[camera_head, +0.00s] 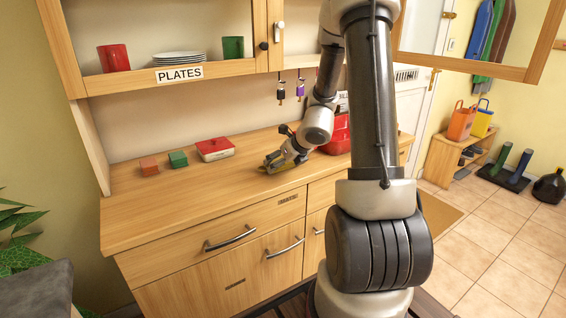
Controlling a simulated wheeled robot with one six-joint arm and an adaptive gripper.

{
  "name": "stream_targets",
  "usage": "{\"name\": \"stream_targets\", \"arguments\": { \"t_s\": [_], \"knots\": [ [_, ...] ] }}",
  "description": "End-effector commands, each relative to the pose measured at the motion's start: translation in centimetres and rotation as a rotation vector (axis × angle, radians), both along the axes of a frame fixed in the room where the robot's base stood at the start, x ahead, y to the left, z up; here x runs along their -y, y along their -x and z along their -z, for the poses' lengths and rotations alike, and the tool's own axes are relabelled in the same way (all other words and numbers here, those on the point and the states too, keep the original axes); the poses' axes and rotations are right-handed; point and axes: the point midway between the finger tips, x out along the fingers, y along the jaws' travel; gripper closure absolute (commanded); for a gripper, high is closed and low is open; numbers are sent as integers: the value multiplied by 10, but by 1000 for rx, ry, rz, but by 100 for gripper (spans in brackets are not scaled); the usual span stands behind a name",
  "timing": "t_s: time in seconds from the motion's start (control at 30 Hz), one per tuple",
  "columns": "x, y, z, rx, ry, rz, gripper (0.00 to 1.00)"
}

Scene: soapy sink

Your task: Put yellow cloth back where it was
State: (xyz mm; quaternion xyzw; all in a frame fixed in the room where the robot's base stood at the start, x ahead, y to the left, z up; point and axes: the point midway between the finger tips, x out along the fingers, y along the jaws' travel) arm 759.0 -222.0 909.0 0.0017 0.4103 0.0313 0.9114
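My gripper (275,161) is low over the wooden counter, right of the red box, and points down to the left. A small yellowish patch (271,158) shows at its fingers. It may be the yellow cloth, but it is too small and partly covered to be sure. I cannot tell whether the fingers are open or shut on it. No other yellow cloth shows on the counter (200,195). My arm hides part of the counter's right side.
A red box with a pale label (215,149), a green block (178,159) and an orange-red block (149,166) stand left of my gripper. A red container (337,142) is partly behind my arm. Plates (179,58) and cups stand on the shelf above. The counter's front left is clear.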

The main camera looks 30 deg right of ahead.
Motion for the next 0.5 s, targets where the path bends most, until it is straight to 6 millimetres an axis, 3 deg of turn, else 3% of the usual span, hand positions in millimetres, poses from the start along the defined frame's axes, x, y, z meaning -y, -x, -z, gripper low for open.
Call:
{"name": "stream_targets", "arguments": {
  "t_s": [0.07, 0.1, 0.13, 0.5],
  "knots": [
    [0, 1, 4, -5, -1, 0, 30],
    [0, 1, 4, -4, -1, -1, 3],
    [0, 1, 4, -5, 0, -1, 0],
    [0, 1, 3, -4, -1, -1, 0]
  ]
}}
